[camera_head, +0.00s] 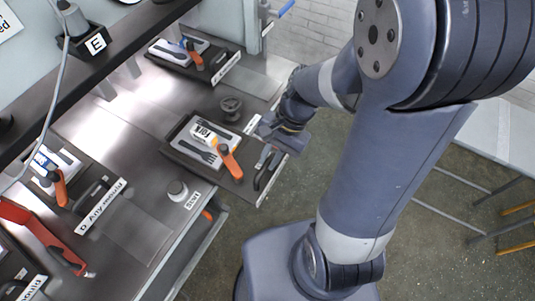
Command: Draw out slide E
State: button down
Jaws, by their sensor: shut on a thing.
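The slide beside my gripper, which I take to be slide E (238,190), is a dark plate in the middle of the view; its own letter is not readable. It sticks out past the bench's front edge. My gripper (271,138) is at the handle's upper end, shut on the handle; the exact contact is partly hidden by my wrist.
A box marked E (95,43) sits on the shelf at upper left. A similar slide (222,72) lies behind, and one marked D (102,207) is at left. Open floor (330,190) lies in front.

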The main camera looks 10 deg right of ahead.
jog(key=shift+s+d, duration=0.1)
jog(key=c, duration=1.4)
grip_release()
jog(key=shift+d, duration=0.15)
jog(key=v, duration=1)
jog(key=shift+r, duration=0.35)
jog(key=shift+f, duration=0.15)
